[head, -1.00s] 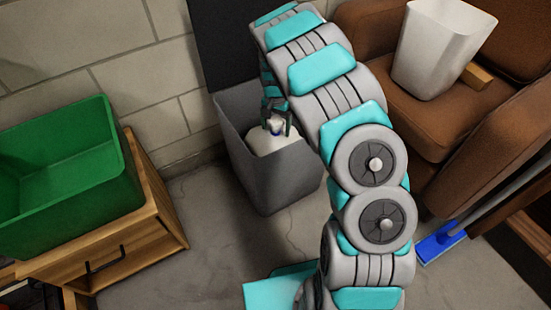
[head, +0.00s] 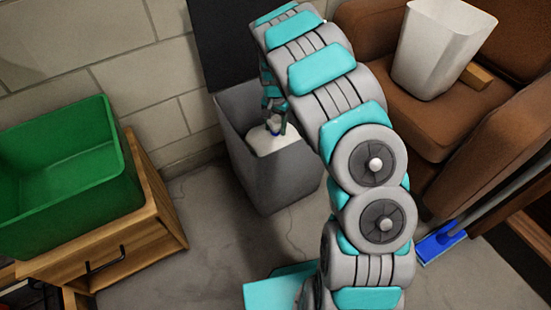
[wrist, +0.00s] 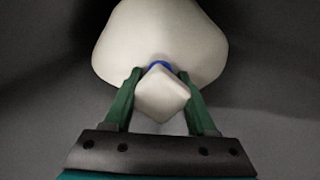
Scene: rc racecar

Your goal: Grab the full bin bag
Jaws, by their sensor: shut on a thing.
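The full bin bag (head: 268,141) is white with a blue tie and sits inside the open grey bin (head: 270,180). In the wrist view the bag (wrist: 160,45) fills the upper middle, with its tied top (wrist: 162,95) between the two green fingers. My gripper (wrist: 160,92) is shut on this neck, just at the blue tie. In the head view my gripper (head: 274,122) reaches down into the bin's mouth from above. The lower part of the bag is hidden by the bin wall.
The bin's dark lid (head: 225,40) stands up behind it. A green crate (head: 110,190) on a wooden cabinet (head: 150,235) is at left. A brown armchair (head: 420,130) with a white empty bin (head: 435,60) is at right. A blue broom (head: 440,243) lies lower right.

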